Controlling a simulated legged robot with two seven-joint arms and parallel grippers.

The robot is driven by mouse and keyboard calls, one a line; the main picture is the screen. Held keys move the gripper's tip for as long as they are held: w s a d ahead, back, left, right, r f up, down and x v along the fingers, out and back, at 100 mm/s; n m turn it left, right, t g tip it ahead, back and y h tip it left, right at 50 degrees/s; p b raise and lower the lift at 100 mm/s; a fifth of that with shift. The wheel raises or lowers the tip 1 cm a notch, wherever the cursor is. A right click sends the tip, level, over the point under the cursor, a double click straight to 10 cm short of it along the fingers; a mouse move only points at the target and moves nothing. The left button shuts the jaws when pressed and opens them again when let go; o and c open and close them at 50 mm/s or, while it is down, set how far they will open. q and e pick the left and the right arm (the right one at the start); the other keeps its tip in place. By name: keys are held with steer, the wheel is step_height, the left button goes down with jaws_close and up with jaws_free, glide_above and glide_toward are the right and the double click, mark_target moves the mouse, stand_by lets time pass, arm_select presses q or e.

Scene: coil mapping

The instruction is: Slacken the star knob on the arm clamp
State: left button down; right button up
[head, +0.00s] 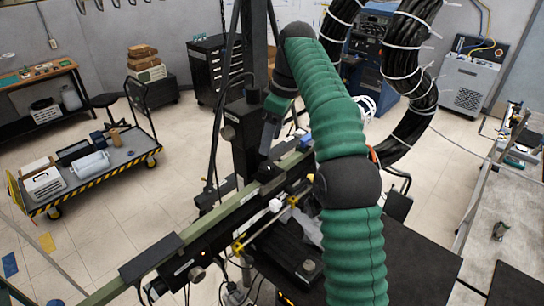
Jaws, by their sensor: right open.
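A black clamp-like block (243,132) sits on the upright post behind the long olive rail (215,215). A small round knob (228,132) shows on its left side; I cannot tell whether it is the star knob. My right arm, in a green ribbed sleeve, rises from the bottom right, bends over at the top and comes down beside the block. My right gripper (266,150) points down just right of the block and is open. Its fingertips are small and dark against the post, so contact cannot be told. My left gripper is not in view.
Thick black cable loops (412,75) with white ties hang right of my arm. A dark table (415,265) lies at the lower right. A yellow-and-black edged cart (105,165) stands at the left. A black tool cabinet (213,68) stands behind. Open tiled floor lies between.

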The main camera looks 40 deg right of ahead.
steer(key=a+r+m+h+b, duration=0.1)
steer(key=a+r+m+h, duration=0.25)
steer(key=m, duration=0.35)
steer(key=m+h, duration=0.2)
steer(key=m, duration=0.7)
glide_toward(265, 166)
steer(key=shift+t, duration=0.3)
steer(key=x, duration=0.2)
steer(key=p+x, duration=0.1)
steer(key=x, duration=0.2)
steer(key=p+x, duration=0.1)
steer(key=x, duration=0.1)
steer(key=shift+s+d+f, duration=0.15)
steer(key=shift+s+f, duration=0.15)
steer(key=shift+s, duration=0.05)
steer(key=shift+w+f, duration=0.1)
steer(key=shift+f, duration=0.25)
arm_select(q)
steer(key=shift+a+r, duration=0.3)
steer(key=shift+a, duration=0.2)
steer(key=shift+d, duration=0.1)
arm_select(e)
steer(key=shift+w, duration=0.1)
